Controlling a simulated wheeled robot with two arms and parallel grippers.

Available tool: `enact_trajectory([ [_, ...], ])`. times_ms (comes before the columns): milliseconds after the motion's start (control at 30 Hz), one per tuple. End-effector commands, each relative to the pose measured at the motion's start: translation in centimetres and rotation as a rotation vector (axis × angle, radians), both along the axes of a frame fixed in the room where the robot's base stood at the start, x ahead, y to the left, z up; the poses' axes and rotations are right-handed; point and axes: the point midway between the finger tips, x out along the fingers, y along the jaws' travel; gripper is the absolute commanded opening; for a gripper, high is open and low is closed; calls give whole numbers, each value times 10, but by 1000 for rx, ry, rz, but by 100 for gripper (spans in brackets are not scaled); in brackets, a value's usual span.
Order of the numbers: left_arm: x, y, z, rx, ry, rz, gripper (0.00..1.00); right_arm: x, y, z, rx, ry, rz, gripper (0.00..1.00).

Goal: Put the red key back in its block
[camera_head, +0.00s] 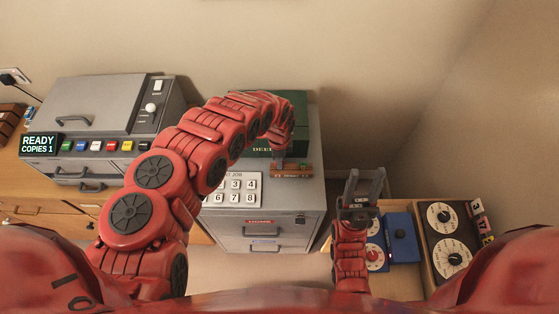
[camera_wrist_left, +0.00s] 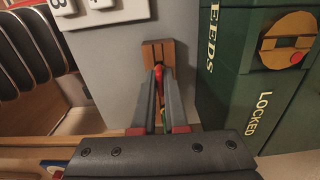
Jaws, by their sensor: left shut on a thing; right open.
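The red key (camera_wrist_left: 159,71) shows as a small red piece between the fingertips of my left gripper (camera_wrist_left: 161,75), which is shut on it. The wooden block (camera_wrist_left: 150,50) lies on the grey cabinet top, directly at these fingertips. I cannot tell whether the key is in the block or just above it. In the head view the block (camera_head: 298,170) is at the cabinet's right side, and my left gripper (camera_head: 279,160) points down at its left end. The key is hidden there. My right gripper (camera_head: 365,177) is open and empty, above the low desk at the right.
A green deed box (camera_head: 298,115), marked LOCKED in the wrist view, stands close behind the block. A white number panel (camera_head: 233,190) lies left of it on the grey cabinet (camera_head: 305,202). A copier (camera_head: 105,105) is at the left. Dials (camera_head: 445,235) and a blue box (camera_head: 402,236) are at the right.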

Motion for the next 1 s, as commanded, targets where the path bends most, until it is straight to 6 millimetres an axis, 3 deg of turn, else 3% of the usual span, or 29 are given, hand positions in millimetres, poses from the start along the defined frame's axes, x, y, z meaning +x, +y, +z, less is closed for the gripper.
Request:
enact_trajectory([
  [300, 0, 0, -3, 0, 0, 0, 0, 0, 0, -2, 0, 0, 0, 45],
  [333, 0, 0, -3, 0, 0, 0, 12, 0, 0, -2, 0, 0, 0, 45],
  [533, 0, 0, -2, 0, 0, 0, 45, 0, 0, -2, 0, 0, 0, 45],
  [833, 0, 0, -2, 0, -1, 0, 45, 0, 0, -2, 0, 0, 0, 45],
  [1000, 1, -1, 9, -2, 0, -3, 45, 0, 0, -5, 0, 0, 0, 45],
])
